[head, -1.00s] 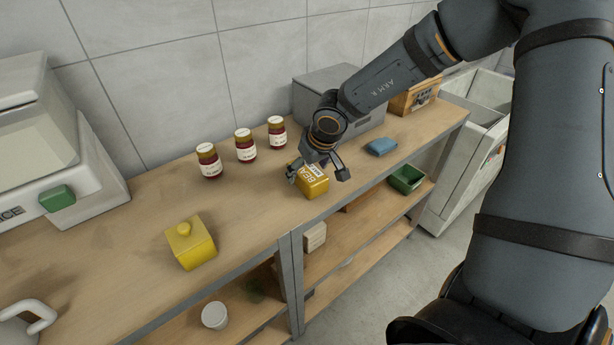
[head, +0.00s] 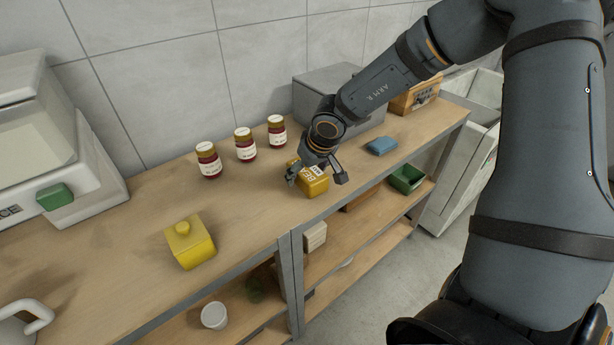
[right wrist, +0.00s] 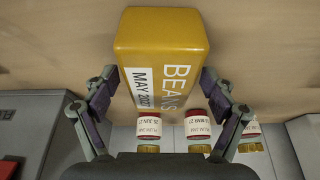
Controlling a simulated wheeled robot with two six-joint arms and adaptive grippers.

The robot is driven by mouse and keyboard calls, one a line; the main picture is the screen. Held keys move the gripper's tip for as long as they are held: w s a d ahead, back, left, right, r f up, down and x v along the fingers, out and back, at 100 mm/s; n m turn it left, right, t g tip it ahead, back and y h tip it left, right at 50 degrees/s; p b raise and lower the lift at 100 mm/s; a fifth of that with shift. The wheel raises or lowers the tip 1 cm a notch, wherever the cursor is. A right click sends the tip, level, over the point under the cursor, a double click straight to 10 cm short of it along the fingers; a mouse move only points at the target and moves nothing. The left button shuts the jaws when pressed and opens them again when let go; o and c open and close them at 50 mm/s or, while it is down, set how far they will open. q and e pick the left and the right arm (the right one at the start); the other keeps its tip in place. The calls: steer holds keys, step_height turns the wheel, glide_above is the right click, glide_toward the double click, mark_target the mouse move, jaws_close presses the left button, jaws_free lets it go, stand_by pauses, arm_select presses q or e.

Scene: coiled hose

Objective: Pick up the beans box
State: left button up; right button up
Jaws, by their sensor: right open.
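The beans box (head: 313,184) is a yellow box on the wooden worktop, near its front edge. In the right wrist view the box (right wrist: 160,50) shows the words BEANS and MAY 2027. My right gripper (head: 317,179) is over the box, with one finger on each side of it. In the right wrist view the open fingers of this gripper (right wrist: 160,92) flank the lower part of the box, with a small gap on the right; contact on the left is unclear. My left gripper is not in view.
Three red jars (head: 245,146) stand behind the box, to the left. A blue item (head: 381,146) lies to the right, and a grey case (head: 310,98) stands behind. The worktop between pot and box is clear.

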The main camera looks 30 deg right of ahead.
steer(key=shift+c, duration=0.3)
steer(key=c, duration=1.4)
steer(key=shift+c, duration=0.2)
